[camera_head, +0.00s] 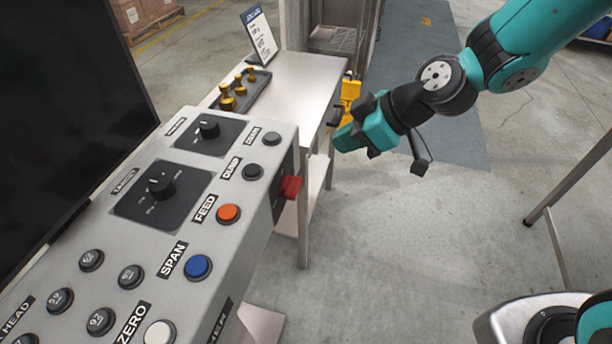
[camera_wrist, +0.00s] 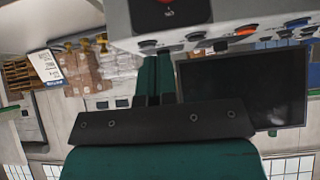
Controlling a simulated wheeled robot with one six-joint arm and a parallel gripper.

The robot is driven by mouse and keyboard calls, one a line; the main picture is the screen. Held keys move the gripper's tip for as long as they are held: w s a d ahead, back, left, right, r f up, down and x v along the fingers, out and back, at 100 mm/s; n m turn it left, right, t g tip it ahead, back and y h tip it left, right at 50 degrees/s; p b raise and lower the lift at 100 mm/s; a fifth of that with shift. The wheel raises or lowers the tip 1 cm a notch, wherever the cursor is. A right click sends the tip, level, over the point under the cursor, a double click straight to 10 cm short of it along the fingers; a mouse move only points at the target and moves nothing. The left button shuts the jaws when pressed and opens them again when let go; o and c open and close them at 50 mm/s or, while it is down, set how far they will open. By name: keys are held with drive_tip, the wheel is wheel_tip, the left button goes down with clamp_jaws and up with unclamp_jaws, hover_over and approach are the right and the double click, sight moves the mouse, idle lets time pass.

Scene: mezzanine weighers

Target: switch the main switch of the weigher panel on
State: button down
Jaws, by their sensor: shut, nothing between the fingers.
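The weigher panel (camera_head: 255,225) is a grey sloped console at the left in the head view. Its main switch looks to be the red handle (camera_head: 290,187) on a dark plate on the panel's right end face. In the wrist view, which is upside down, a red switch part (camera_wrist: 166,2) on a dark plate is cut off by the top edge, with small white lettering under it. My gripper (camera_head: 347,137) is shut and empty, to the right of and beyond the red handle, apart from it. In the wrist view my gripper's teal fingers (camera_wrist: 158,78) point up toward the panel.
Push-buttons, including orange (camera_head: 228,213) and blue (camera_head: 198,266), and two black knobs sit on the panel top. Behind stands a metal bench (camera_head: 300,85) with brass weights (camera_head: 230,97) and a sign (camera_head: 258,36). A yellow object (camera_head: 350,88) is near my gripper.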

drive_tip(key=shift+w, duration=0.1)
drive_tip(key=p, duration=0.3)
hover_over(295, 180)
drive_tip(key=s+d, duration=0.1)
drive_tip(key=d, duration=0.2)
wheel_tip(295, 180, down, 7)
drive_tip(key=f, duration=0.3)
drive_tip(key=shift+w+a+p, duration=0.1)
drive_tip(key=shift+a+p, duration=0.2)
drive_tip(key=shift+f, duration=0.6)
